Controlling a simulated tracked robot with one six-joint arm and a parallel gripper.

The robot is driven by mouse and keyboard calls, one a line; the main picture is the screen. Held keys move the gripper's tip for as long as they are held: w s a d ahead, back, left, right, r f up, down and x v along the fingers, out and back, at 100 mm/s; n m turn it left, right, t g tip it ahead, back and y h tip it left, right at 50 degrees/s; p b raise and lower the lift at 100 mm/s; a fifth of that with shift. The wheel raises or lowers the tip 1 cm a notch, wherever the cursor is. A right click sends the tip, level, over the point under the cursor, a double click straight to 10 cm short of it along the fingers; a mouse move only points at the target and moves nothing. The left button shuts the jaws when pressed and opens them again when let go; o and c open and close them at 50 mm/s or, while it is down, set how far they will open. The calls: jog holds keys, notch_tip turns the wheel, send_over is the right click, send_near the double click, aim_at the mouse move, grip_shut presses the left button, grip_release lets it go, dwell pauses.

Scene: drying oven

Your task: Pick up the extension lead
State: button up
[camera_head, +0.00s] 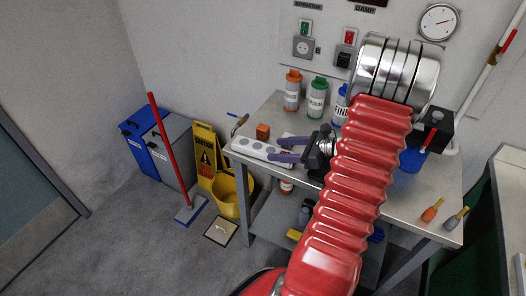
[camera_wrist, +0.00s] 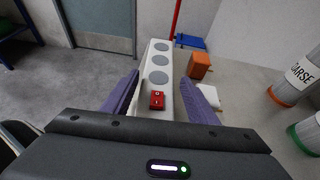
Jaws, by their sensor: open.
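The extension lead (camera_head: 258,150) is a long white strip with several round grey sockets. It lies along the left front edge of the grey workbench. In the wrist view the extension lead (camera_wrist: 157,75) runs away from me, with a red switch (camera_wrist: 157,99) at its near end. My gripper (camera_head: 275,148) is at the right part of the strip. In the wrist view my gripper (camera_wrist: 166,92) is open, with one purple finger on each side of the strip's near end. Gaps show between the fingers and the strip. My wrist body hides the nearest end.
An orange block (camera_head: 263,131) sits just behind the strip. Orange-capped (camera_head: 292,90) and green-capped (camera_head: 316,98) bottles stand behind my gripper. The workbench (camera_head: 268,110) has its edge close to the strip. A yellow bucket (camera_head: 229,194) and red-handled mop (camera_head: 168,150) stand on the floor left.

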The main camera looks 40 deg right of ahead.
aim_at(267, 149)
dwell(0.3)
jog(key=shift+x, duration=2.6)
jog(key=shift+a+r, duration=0.1)
jog(key=shift+c, duration=0.4)
jog(key=c, duration=1)
jog(key=shift+r, duration=0.1)
jog(key=shift+r, duration=4.95)
